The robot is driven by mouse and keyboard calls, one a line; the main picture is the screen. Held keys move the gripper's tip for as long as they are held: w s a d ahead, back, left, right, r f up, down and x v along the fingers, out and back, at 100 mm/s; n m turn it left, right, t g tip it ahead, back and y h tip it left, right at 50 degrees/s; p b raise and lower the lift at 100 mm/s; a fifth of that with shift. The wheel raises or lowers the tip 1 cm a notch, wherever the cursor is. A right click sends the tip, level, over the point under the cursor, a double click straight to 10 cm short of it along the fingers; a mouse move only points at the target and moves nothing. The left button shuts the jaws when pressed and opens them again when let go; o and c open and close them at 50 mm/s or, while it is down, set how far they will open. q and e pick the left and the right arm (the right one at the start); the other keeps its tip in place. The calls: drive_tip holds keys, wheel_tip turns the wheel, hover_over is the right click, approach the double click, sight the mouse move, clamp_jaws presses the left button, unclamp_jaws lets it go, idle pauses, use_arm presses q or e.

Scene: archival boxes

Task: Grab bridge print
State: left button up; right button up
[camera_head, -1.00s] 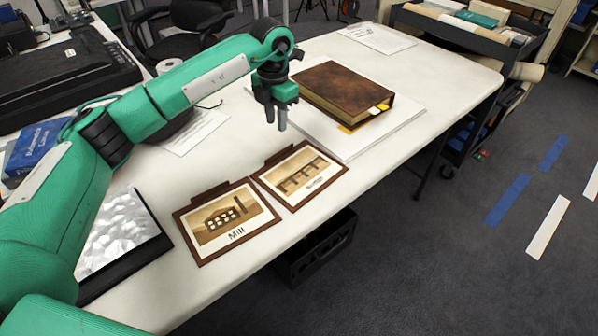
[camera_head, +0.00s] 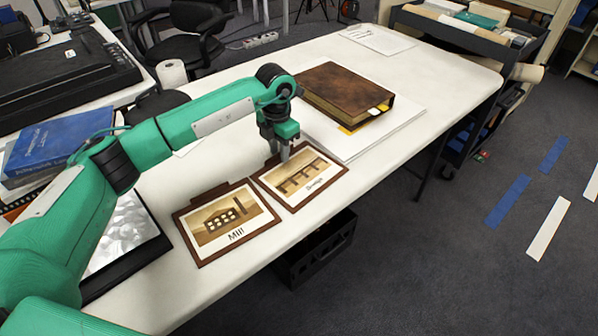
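The bridge print (camera_head: 308,182) is a sepia picture in a dark brown folder with a tab on its far edge. It lies flat near the table's front edge, right of the mill print (camera_head: 227,220), which has a similar brown folder. My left gripper (camera_head: 285,156) points down at the far edge of the bridge print, close to its tab, and hides part of that edge. The fingers overlap in this view, so I cannot see a gap between them, nor whether they touch the folder. My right gripper is out of view.
A thick brown book (camera_head: 345,92) lies on a white board (camera_head: 400,125) behind the prints. A black-edged tray with a silvery sheet (camera_head: 122,235) is at left. A blue book (camera_head: 60,143) lies farther left. A dark crate (camera_head: 318,250) stands below the table's front edge.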

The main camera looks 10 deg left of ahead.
use_arm(q)
clamp_jaws()
drive_tip(key=shift+r, duration=0.15)
